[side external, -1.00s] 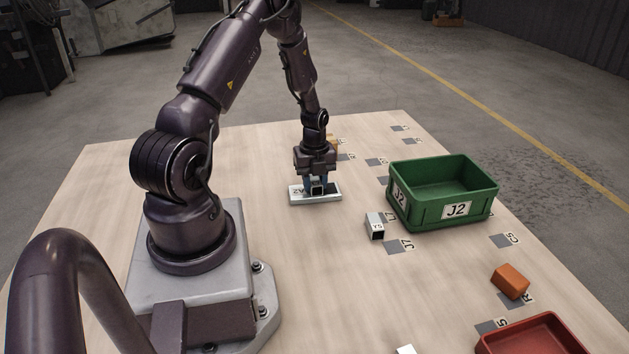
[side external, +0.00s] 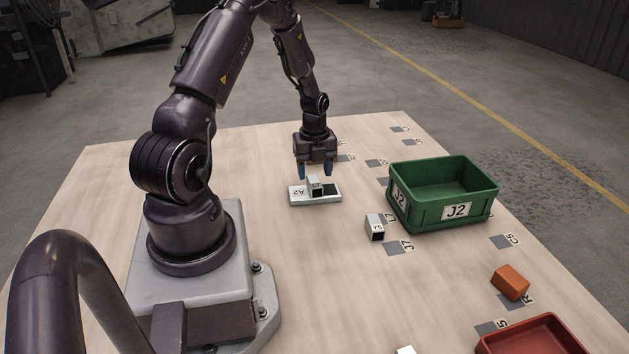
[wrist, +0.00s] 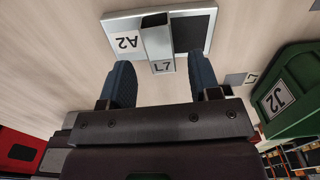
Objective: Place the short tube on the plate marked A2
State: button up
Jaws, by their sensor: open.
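The short tube (side external: 315,187) is a small square metal tube with a dark open end. It rests on the plate marked A2 (side external: 300,198), near the plate's middle, and no finger touches it. In the wrist view the tube (wrist: 156,45) carries an L7 label and lies between the A2 label and a dark patch on the plate (wrist: 113,28). My gripper (side external: 315,172) is open and empty, just above and behind the tube. Its two blue fingers also show in the wrist view (wrist: 162,84), spread apart on either side of the tube's near end.
A green bin marked J2 (side external: 443,192) stands to the right. Another small metal tube (side external: 375,227) stands beside a grey marked patch. An orange block (side external: 510,281) and a red bin (side external: 532,335) are at front right. The table (side external: 300,270) is clear in front of the plate.

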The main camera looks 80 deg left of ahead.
aim_at(314, 181)
notch_tip(314, 181, up, 8)
jog(key=w+d+r+n+t+y, duration=0.25)
jog(key=d+r+n, duration=0.45)
jog(key=d+r, duration=0.7)
jog(key=s+d+r+n+t+h, duration=0.1)
jog(key=s+d+r+n, duration=0.2)
jog(key=d, duration=0.4)
jog(key=s+d+r+n+t+h, duration=0.1)
jog(key=s+d+r+n, duration=0.3)
jog(key=d+n, duration=0.4)
jog(key=shift+s+d+t, duration=0.3)
jog(key=shift+s+t, duration=0.25)
jog(key=shift+s, duration=0.15)
